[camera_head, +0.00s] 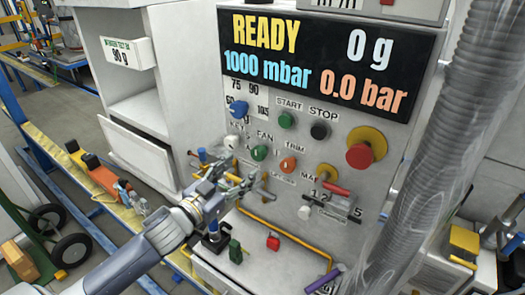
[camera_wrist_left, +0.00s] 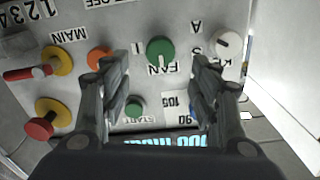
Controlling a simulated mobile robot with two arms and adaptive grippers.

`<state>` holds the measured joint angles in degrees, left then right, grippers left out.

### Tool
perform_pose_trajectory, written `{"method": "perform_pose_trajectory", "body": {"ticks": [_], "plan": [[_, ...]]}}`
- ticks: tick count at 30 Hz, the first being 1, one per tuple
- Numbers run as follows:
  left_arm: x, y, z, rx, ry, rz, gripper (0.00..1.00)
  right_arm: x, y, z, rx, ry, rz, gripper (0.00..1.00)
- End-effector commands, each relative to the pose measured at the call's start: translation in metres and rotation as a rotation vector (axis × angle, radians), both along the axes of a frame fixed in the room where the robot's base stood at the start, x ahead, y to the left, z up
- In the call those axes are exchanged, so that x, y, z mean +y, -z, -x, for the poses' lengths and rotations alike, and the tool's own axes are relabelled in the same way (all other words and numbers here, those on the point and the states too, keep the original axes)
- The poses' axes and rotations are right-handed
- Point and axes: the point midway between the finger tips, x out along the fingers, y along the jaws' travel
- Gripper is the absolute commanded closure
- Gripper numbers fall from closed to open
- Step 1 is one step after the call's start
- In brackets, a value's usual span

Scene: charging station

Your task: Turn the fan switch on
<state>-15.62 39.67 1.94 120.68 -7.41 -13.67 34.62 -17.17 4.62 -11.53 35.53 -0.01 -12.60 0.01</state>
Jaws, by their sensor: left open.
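The fan switch is a round green knob (camera_head: 259,152) above-right of my left gripper in the head view, on the white panel under the FAN label. My left gripper (camera_head: 252,184) is in front of the panel, below the knob. Its open fingers (camera_wrist_left: 163,68) frame the knob on both sides in the left wrist view, with nothing held. I see no contact with the knob. My right gripper is not in view.
A white key knob (camera_head: 231,141) and an orange trim knob (camera_head: 287,164) flank the fan knob closely. A green start button (camera_head: 286,119), a black stop button (camera_head: 319,130) and a red button (camera_head: 359,155) are above. A grey corrugated hose (camera_head: 455,130) runs down the right.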

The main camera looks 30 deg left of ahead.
Motion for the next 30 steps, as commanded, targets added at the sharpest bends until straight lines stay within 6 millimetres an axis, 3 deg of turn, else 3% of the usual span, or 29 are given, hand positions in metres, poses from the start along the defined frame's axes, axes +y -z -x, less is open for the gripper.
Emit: {"method": "perform_pose_trajectory", "body": {"ticks": [18,30], "plan": [[-0.011,-0.002,-0.084,-0.001,-0.002,-0.001,0.44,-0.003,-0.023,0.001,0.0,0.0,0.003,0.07],[-0.014,0.0,-0.098,0.0,-0.001,-0.001,0.44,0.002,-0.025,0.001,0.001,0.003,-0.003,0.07]]}}
